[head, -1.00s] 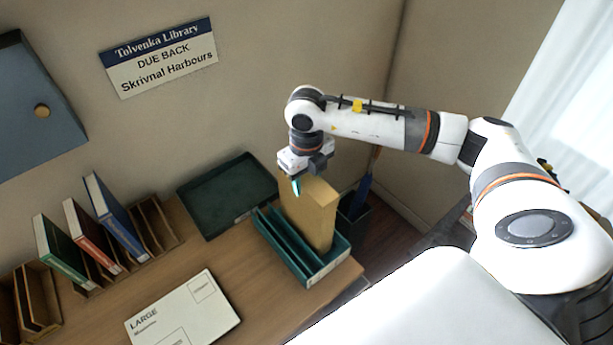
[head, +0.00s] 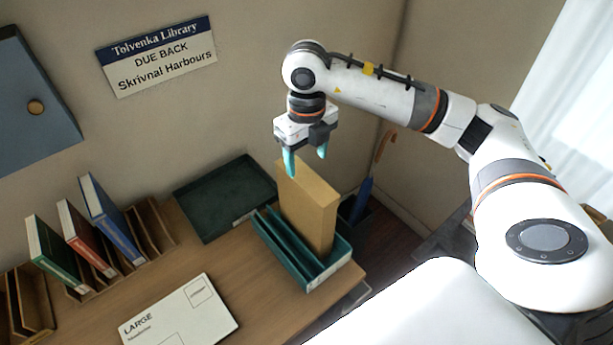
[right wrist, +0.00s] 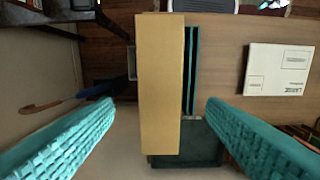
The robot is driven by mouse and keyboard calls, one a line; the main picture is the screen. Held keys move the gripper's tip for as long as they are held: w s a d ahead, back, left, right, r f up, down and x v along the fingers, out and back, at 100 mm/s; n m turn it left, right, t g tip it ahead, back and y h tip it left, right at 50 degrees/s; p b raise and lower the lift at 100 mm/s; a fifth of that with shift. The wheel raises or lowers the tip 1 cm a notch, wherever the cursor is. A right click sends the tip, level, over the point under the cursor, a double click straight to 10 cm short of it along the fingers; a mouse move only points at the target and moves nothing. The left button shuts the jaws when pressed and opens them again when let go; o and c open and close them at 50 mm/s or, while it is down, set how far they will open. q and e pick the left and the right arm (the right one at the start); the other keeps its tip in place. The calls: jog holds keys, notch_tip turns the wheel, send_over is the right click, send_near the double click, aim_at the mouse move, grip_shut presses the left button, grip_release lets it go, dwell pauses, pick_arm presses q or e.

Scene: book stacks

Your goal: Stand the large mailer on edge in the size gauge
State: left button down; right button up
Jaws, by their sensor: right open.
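A thick tan mailer-like packet (head: 309,208) stands upright on edge in the right-hand slot of the green slotted gauge (head: 328,273). It also shows edge-on in the right wrist view (right wrist: 161,85). A flat white mailer (head: 180,317) printed LARGE lies on the desk to the left of the gauge; it also shows in the right wrist view (right wrist: 279,70). My right gripper (head: 306,163) is open and empty above the tan packet, its teal fingers (right wrist: 160,135) apart on either side of it and not touching it. My left gripper is out of view.
A dark green tray (head: 226,198) lies behind the gauge. Several books (head: 110,220) stand in wooden racks at the left. A bin with a blue umbrella (head: 362,200) stands right of the desk. A grey-blue panel (head: 35,107) hangs on the wall.

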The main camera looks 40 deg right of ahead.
notch_tip(320, 180, up, 5)
jog(key=shift+f+b, duration=0.1)
jog(key=shift+b, duration=0.35)
dwell(0.3)
